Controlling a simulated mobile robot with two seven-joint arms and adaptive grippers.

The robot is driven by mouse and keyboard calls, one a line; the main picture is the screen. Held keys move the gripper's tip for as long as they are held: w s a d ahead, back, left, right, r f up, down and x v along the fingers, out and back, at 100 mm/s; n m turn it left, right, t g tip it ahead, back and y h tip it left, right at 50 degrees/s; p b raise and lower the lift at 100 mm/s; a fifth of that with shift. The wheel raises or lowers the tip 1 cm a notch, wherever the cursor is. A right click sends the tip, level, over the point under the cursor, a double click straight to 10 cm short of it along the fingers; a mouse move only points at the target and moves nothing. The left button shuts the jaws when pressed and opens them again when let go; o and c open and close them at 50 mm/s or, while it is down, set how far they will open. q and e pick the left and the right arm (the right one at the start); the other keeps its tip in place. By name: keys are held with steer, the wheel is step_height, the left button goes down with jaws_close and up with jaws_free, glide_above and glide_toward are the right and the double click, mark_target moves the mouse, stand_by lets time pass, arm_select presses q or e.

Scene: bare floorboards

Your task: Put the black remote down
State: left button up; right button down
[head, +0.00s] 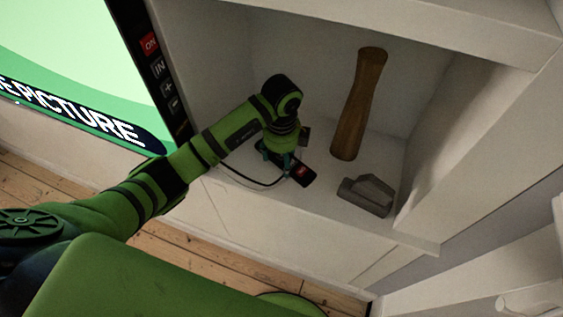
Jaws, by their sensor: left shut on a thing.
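The black remote (302,174) is at the front of a white shelf (335,205), with a small red patch on its face. My left gripper (285,163) is above the shelf, pointing down, and is shut on the remote. The wrist and gripper hide part of the remote. I cannot tell whether the remote touches the shelf surface. My right gripper is not in view.
A wooden handle (359,105) leans at the back of the shelf compartment. A grey metal block (367,194) lies to the right of the remote. A screen (75,70) stands at the left. White walls close in the compartment. Floorboards (215,270) show below.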

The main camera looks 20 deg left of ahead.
mark_target(282, 158)
arm_select(q)
steer(key=shift+w+f, duration=0.25)
steer(key=shift+f, duration=0.05)
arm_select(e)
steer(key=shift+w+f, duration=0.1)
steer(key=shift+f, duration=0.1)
arm_select(q)
steer(key=o, duration=1.3)
steer(key=shift+s+f, duration=0.1)
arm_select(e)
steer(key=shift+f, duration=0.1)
arm_select(q)
steer(key=shift+o, duration=0.2)
step_height(282, 158, up, 12)
steer(key=p, duration=0.9)
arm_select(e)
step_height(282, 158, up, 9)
